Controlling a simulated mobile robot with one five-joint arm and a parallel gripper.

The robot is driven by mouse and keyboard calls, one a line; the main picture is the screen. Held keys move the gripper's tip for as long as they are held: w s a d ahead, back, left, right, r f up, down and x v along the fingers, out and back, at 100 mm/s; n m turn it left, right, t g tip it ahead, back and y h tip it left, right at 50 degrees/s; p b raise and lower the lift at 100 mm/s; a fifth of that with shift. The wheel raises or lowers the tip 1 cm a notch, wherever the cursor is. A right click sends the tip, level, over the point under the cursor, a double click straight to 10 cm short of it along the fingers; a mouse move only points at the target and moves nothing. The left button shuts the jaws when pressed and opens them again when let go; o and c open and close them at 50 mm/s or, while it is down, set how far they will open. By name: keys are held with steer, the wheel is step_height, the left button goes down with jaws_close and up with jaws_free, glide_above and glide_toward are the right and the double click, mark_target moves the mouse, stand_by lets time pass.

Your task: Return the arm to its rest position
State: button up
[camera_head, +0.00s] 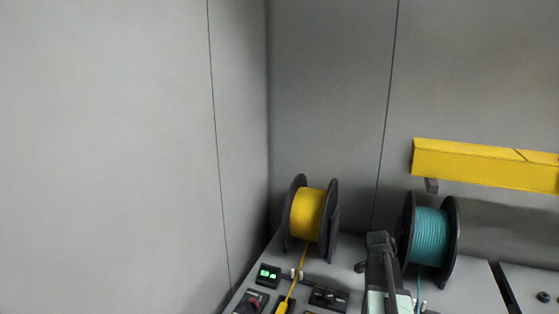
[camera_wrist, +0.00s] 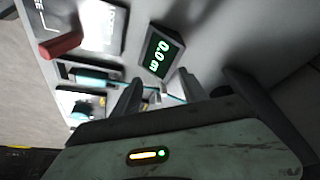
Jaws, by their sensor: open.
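My arm (camera_head: 380,265) rises at the lower right of the head view, in front of and just left of the teal spool. The head view does not clearly show the fingertips. In the wrist view my gripper (camera_wrist: 184,84) is open, with dark fingers spread over the bench and nothing clearly held between them. The pale green gripper body with an orange and a green light fills the bottom of the wrist view.
A yellow spool (camera_head: 307,213) and a teal spool (camera_head: 430,237) stand on the grey bench (camera_head: 470,290). Yellow cable runs forward from its spool past a green-lit display (camera_head: 268,275). A device with a red handle (camera_wrist: 61,44) is near. A yellow wall rail (camera_head: 480,164) hangs above.

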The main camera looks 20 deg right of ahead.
steer(key=w+a+n, duration=0.1)
steer(key=a+n, duration=0.1)
steer(key=a, duration=0.5)
steer(key=w+a+n+y, duration=0.1)
steer(key=w+a+n, duration=0.1)
steer(key=a, duration=0.6)
steer(key=w+a+n+t, duration=0.1)
steer(key=a+n, duration=0.1)
steer(key=a, duration=0.5)
steer(key=shift+w+a+f+y, duration=0.3)
steer(key=shift+w+a+f, duration=0.1)
steer(key=s+a+n+y, duration=0.1)
steer(key=s+a+n, duration=0.2)
steer(key=a+n, duration=0.3)
steer(key=s+a+n+y, duration=0.1)
steer(key=s+a+n, duration=0.2)
steer(key=a+n, duration=0.3)
steer(key=a, duration=0.4)
steer(key=shift+f+n+g+y, duration=0.3)
steer(key=shift+f+n+g, duration=0.05)
steer(key=shift+n+g, duration=0.05)
steer(key=shift+a, duration=0.1)
